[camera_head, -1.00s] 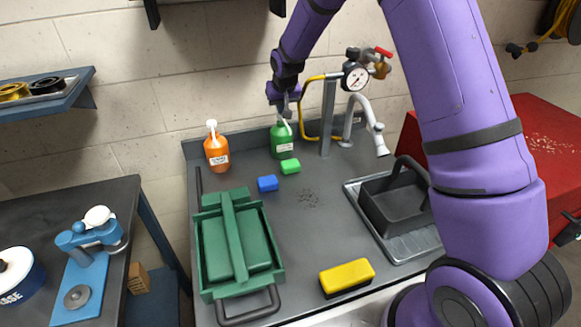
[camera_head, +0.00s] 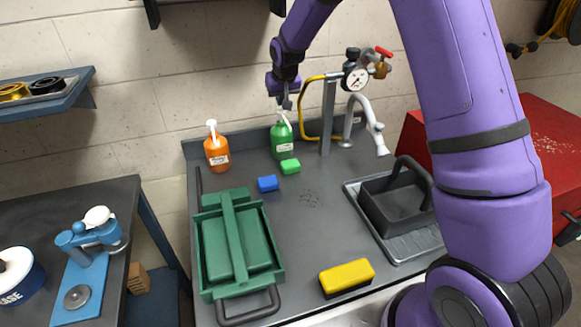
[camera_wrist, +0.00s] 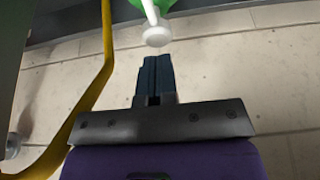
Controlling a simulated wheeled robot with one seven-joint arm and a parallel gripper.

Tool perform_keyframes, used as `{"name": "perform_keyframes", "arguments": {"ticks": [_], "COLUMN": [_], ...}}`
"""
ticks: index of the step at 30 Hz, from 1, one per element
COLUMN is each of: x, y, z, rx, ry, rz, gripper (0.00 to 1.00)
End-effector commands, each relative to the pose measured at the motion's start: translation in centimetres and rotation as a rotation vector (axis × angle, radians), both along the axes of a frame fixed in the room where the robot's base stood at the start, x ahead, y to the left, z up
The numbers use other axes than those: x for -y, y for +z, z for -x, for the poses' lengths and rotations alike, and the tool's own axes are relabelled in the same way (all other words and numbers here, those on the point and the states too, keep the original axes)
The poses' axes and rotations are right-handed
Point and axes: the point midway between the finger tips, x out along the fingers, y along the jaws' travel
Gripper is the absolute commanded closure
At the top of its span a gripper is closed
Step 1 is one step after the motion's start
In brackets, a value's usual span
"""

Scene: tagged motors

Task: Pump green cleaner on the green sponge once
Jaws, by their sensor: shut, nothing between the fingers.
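The green cleaner bottle (camera_head: 282,142) with a white pump stands near the back edge of the workbench. Its white pump head (camera_wrist: 156,36) shows at the top of the wrist view, with a sliver of the green bottle (camera_wrist: 178,5) behind. The green sponge (camera_head: 290,166) lies on the bench just in front of the bottle. My gripper (camera_head: 286,104) is above the bottle, close to the pump top. In the wrist view my gripper (camera_wrist: 155,60) is shut and empty, its fingertips just short of the pump head. I cannot tell whether they touch it.
An orange pump bottle (camera_head: 217,150) stands to the left, and a blue sponge (camera_head: 268,183) lies beside the green one. A yellow hose (camera_head: 303,115), gauge and faucet stand close on the right.

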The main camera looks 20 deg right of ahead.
Motion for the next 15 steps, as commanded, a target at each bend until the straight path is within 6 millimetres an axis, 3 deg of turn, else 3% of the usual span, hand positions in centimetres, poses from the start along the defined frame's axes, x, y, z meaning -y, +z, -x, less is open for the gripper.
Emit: {"name": "perform_keyframes", "arguments": {"ticks": [7,15], "x": [0.0,0.0], "y": [0.3,2.6], "z": [0.0,0.0], "rx": [0.001,0.001], "ry": [0.000,0.000], "rz": [0.000,0.000], "gripper": [1.00,1.00]}}
